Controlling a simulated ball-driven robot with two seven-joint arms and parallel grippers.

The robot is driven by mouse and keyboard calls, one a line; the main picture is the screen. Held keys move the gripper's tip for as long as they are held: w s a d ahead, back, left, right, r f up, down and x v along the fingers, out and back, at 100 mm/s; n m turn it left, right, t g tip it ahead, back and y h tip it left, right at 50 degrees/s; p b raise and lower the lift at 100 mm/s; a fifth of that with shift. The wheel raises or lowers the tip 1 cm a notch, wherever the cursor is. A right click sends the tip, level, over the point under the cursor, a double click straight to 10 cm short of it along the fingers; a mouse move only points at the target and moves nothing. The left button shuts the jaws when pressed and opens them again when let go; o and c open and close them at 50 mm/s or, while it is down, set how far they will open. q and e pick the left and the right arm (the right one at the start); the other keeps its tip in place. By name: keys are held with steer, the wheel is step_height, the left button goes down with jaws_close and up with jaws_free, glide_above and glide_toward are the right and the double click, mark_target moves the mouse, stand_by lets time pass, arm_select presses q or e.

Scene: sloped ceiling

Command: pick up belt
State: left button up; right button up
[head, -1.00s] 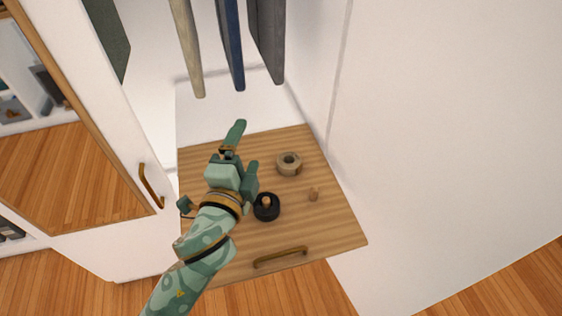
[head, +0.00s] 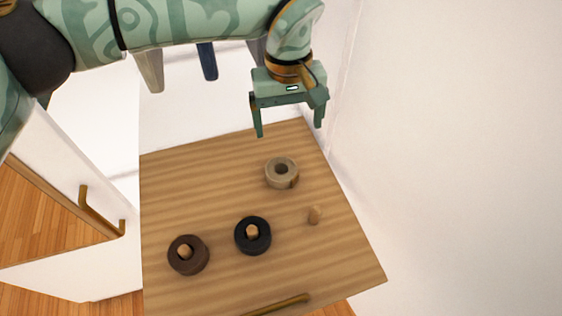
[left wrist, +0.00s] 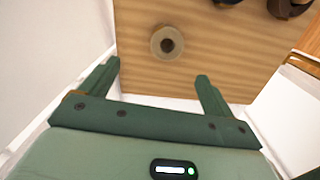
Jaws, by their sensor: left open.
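Three rolled belts lie on a wooden board. The tan belt (head: 282,173) is at the back right, the black belt (head: 253,235) in the middle and the brown belt (head: 188,255) at the front left. Wooden pegs show in the centres of the black and brown belts. My left gripper (head: 290,130) is open and empty, above the back edge of the board and behind the tan belt. In the left wrist view the tan belt (left wrist: 167,42) lies ahead of the spread fingers, apart from them. My right gripper is not in view.
A white wall (head: 460,150) rises close on the right. Hanging clothes (head: 207,62) are behind my arm.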

arm_select(q)
steer(key=b, duration=0.4)
glide_above(281, 169)
steer(key=s, duration=0.1)
steer(key=f, duration=0.9)
steer(key=shift+s+d+f, duration=0.15)
steer(key=shift+d+f, duration=0.25)
steer(key=shift+f, duration=0.45)
steer(key=f, duration=0.1)
steer(key=f+b, duration=0.1)
steer(key=f, duration=0.1)
steer(key=shift+s+a+b, duration=0.15)
steer(key=shift+a+b, duration=0.15)
steer(key=shift+a, duration=0.05)
steer(key=shift+f+b, duration=0.4)
steer(key=shift+f, duration=0.55)
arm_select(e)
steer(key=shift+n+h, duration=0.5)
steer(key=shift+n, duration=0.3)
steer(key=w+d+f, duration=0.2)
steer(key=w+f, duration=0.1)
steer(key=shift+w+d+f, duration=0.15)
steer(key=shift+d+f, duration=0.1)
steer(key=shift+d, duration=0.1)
arm_select(q)
steer(key=c, duration=1.1)
